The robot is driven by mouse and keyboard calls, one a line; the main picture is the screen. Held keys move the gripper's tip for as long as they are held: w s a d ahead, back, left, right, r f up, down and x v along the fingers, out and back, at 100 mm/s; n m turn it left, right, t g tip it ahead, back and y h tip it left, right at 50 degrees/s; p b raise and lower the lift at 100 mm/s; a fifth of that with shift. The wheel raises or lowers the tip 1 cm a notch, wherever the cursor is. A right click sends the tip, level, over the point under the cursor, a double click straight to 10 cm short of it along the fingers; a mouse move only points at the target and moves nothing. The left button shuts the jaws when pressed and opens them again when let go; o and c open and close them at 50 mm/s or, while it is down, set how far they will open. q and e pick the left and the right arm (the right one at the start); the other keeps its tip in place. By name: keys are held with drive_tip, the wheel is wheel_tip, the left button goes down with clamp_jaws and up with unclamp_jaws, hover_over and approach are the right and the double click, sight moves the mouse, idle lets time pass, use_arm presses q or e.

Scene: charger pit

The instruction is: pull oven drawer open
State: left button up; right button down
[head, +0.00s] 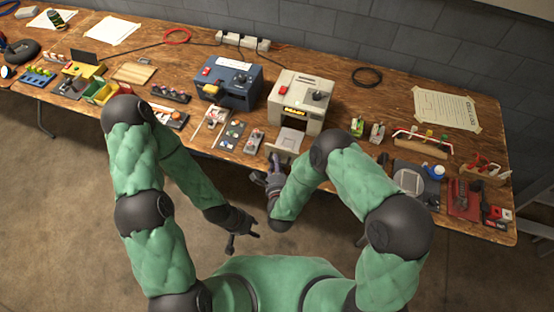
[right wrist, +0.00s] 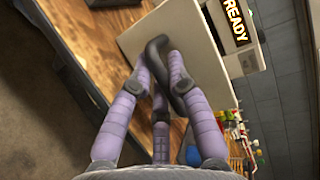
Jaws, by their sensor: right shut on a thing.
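The oven (head: 312,92) is a beige box on the bench with a red button, a dark knob and a lit display reading READY. Its drawer (head: 290,140) stands out from the oven front, with a pale grey tray surface visible in it. My right gripper (head: 277,162) is at the drawer's front and shut on its handle. My left gripper (head: 244,238) is open and empty, below the bench's front edge.
A blue box (head: 229,82) stands left of the oven. Small parts trays (head: 232,135) lie left of the drawer, and small coloured items (head: 366,129) stand to its right. The wooden bench (head: 345,105) is crowded along its front edge. The floor before it is clear.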

drive_tip(key=c, duration=1.1)
unclamp_jaws()
drive_tip(key=shift+c, duration=0.2)
drive_tip(key=v, duration=0.7)
drive_tip(key=shift+s, duration=0.2)
